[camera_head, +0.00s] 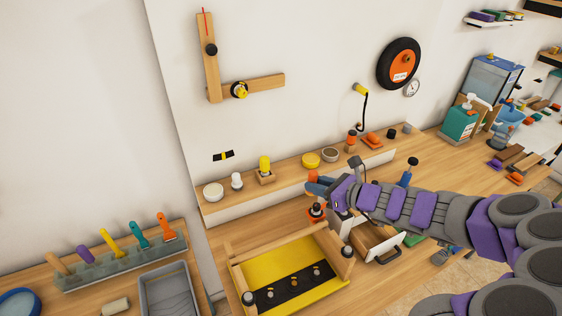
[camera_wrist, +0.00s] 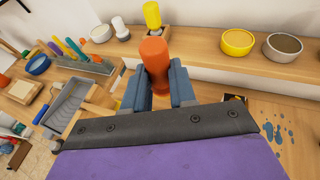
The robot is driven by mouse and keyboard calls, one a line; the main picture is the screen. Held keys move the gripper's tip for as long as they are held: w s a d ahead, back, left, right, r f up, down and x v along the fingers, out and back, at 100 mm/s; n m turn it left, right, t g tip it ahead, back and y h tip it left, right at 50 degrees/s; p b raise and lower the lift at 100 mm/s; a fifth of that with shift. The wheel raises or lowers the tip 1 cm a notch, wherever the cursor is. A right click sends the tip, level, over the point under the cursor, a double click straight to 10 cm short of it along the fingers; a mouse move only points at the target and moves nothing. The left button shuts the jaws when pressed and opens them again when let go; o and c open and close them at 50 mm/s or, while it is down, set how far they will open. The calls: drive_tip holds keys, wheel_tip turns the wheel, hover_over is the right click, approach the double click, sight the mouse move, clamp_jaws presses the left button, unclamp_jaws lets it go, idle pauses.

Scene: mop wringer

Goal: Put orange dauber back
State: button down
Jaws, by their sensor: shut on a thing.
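The orange dauber (camera_wrist: 154,55) stands upright between the two blue fingers of my gripper (camera_wrist: 158,82) in the wrist view. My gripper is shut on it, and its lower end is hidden. In the head view my gripper (camera_head: 321,188) is in front of the wall shelf, above the bench. A dark and orange piece (camera_head: 316,210) shows just below the fingers; I cannot tell whether it is the dauber's lower part. A yellow dauber (camera_head: 265,165) sits in a wooden block on the shelf, and also shows behind the orange one in the wrist view (camera_wrist: 152,14).
The shelf (camera_head: 225,208) also bears a white bottle (camera_head: 237,181), a yellow tin (camera_head: 311,160) and a brown tin (camera_head: 330,154). A wooden frame with a yellow tray (camera_head: 262,266) stands on the bench below. A rack of coloured handles (camera_head: 122,262) is at left.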

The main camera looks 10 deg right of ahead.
drive_tip(key=shift+w, duration=0.3)
drive_tip(key=w+a, duration=0.1)
drive_tip(key=w, duration=0.3)
drive_tip(key=w+a+f, duration=0.1)
drive_tip(key=w, duration=0.9)
drive_tip(key=shift+a+f+b, duration=0.25)
drive_tip(key=shift+a+b, duration=0.15)
drive_tip(key=shift+w+d, duration=0.25)
drive_tip(key=shift+w, duration=0.3)
drive_tip(key=f, duration=0.1)
drive_tip(key=f+b, duration=0.1)
drive_tip(key=shift+s+a+f, duration=0.1)
drive_tip(key=shift+a+f, duration=0.2)
drive_tip(key=shift+f, duration=0.1)
drive_tip(key=shift+a+f, duration=0.25)
drive_tip(key=shift+f, duration=0.1)
